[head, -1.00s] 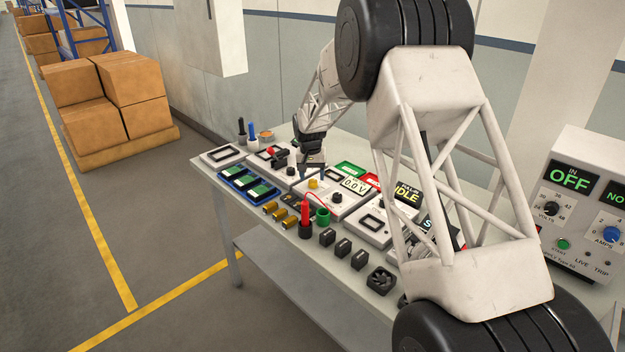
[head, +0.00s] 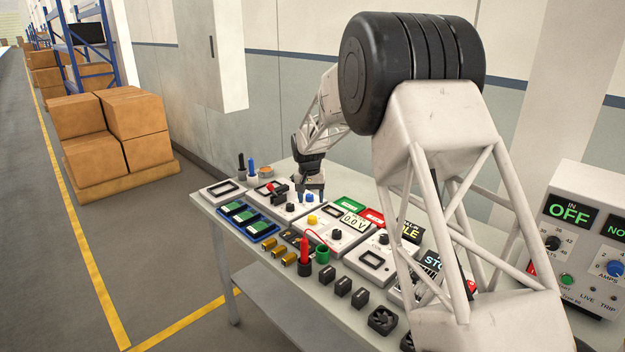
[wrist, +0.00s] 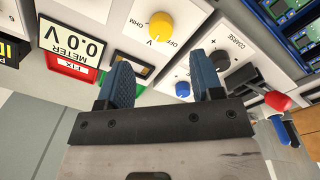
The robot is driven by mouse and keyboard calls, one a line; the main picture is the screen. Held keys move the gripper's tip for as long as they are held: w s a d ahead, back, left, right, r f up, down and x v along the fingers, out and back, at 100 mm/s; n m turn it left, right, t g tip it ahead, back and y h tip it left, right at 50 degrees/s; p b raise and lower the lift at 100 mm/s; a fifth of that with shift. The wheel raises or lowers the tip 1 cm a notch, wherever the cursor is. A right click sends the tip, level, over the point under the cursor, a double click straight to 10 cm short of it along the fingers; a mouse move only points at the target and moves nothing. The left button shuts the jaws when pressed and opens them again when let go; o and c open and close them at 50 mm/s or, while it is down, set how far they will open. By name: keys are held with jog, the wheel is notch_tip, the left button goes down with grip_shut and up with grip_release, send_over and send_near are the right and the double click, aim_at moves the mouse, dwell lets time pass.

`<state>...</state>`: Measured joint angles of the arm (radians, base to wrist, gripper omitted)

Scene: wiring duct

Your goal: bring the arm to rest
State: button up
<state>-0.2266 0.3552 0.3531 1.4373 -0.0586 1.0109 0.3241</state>
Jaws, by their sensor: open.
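My gripper (head: 313,188) is open and points down over the instrument panels on the bench (head: 228,213). In the wrist view its two blue fingers (wrist: 162,78) stand apart with nothing between them. A blue knob (wrist: 183,89) on a white panel shows just beyond the gap, and a yellow knob (wrist: 161,26) is farther off; I cannot tell the exact height above them. In the head view the blue knob (head: 309,197) is beside the fingers and the yellow knob (head: 312,219) is in front. My arm arches over the right side of the bench.
A black lever with a red end (wrist: 278,101) rises beside the fingers. A power supply (head: 584,240) reads OFF at right. Open floor lies left of the bench.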

jog(key=s+d+r, duration=0.4)
jog(key=s+r, duration=0.2)
jog(key=s, duration=0.3)
jog(key=s+d+r+t, duration=0.1)
jog(key=s+d+r, duration=0.45)
jog(key=s, duration=0.35)
jog(key=s+d+r, duration=0.4)
jog(key=s+r, duration=0.2)
jog(key=s, duration=0.3)
jog(key=s+d+f, duration=0.1)
jog(key=s+d, duration=0.2)
jog(key=s, duration=1.3)
jog(key=s+d+f+t, duration=0.1)
jog(key=s+d, duration=0.2)
jog(key=s, duration=1.4)
jog(key=shift+s+d+f+n+t, duration=0.3)
jog(key=shift+d, duration=0.1)
